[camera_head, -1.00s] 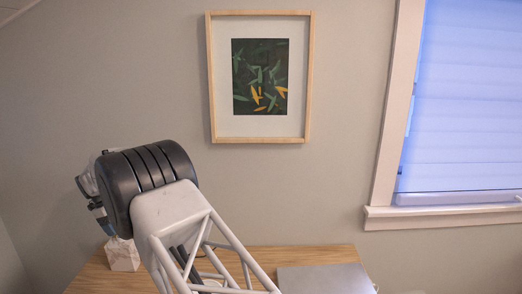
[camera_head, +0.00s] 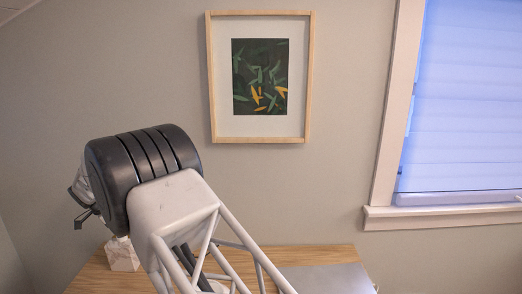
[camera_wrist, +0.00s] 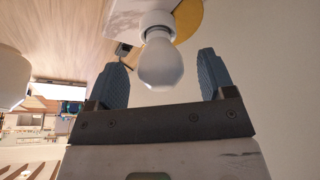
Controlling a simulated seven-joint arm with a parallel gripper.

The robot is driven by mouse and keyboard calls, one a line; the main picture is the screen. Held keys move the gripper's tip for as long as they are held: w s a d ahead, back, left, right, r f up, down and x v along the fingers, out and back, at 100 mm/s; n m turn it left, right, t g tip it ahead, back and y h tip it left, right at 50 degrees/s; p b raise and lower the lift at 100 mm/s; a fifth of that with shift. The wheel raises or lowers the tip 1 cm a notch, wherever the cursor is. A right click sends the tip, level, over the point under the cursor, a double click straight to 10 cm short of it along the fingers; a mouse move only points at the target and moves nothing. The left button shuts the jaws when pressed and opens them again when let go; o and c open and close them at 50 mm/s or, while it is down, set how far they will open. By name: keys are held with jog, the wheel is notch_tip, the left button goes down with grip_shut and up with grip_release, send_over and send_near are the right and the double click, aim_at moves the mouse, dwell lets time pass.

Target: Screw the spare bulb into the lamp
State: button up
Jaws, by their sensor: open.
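A white rounded bulb (camera_wrist: 160,64) shows in the wrist view, its neck in a white socket (camera_wrist: 157,22). The socket is beside a pale marbled block (camera_wrist: 124,14) and a gold disc (camera_wrist: 188,20). I cannot tell whether this is the spare bulb or the lamp's fitting. My gripper (camera_wrist: 162,58) is open, and its two blue-grey fingers appear on either side of the bulb, with gaps on both sides. In the head view my gripper is mostly hidden behind my wrist; one dark finger (camera_head: 84,218) shows at the left. The marbled block (camera_head: 123,255) stands on the desk there.
A wooden desk (camera_head: 240,256) stands against the wall with a flat silver panel (camera_head: 322,279) at its right. A white rounded object (camera_wrist: 10,78) is at the left edge of the wrist view. A framed picture (camera_head: 261,128) and a window (camera_head: 465,100) are behind.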

jog(key=shift+s+n, duration=0.1)
jog(key=shift+n, duration=1)
jog(key=shift+t+y, duration=0.3)
jog(key=shift+d+n+y, duration=0.1)
jog(key=shift+n+y, duration=0.2)
jog(key=shift+n, duration=0.9)
jog(key=n, duration=0.2)
jog(key=n+y, duration=0.1)
jog(key=n, duration=0.1)
jog(key=shift+d+n+t+y, duration=0.15)
jog(key=shift+n+t+y, duration=0.15)
jog(key=shift+n, duration=0.1)
jog(key=n, duration=0.2)
jog(key=n+y, duration=0.1)
jog(key=n, duration=0.1)
jog(key=shift+d+n+y, duration=0.1)
jog(key=shift+n+y, duration=0.2)
jog(key=shift+n, duration=0.1)
jog(key=shift+d+n+g+y, duration=0.1)
jog(key=shift+n+g+y, duration=0.5)
jog(key=shift+n, duration=1.4)
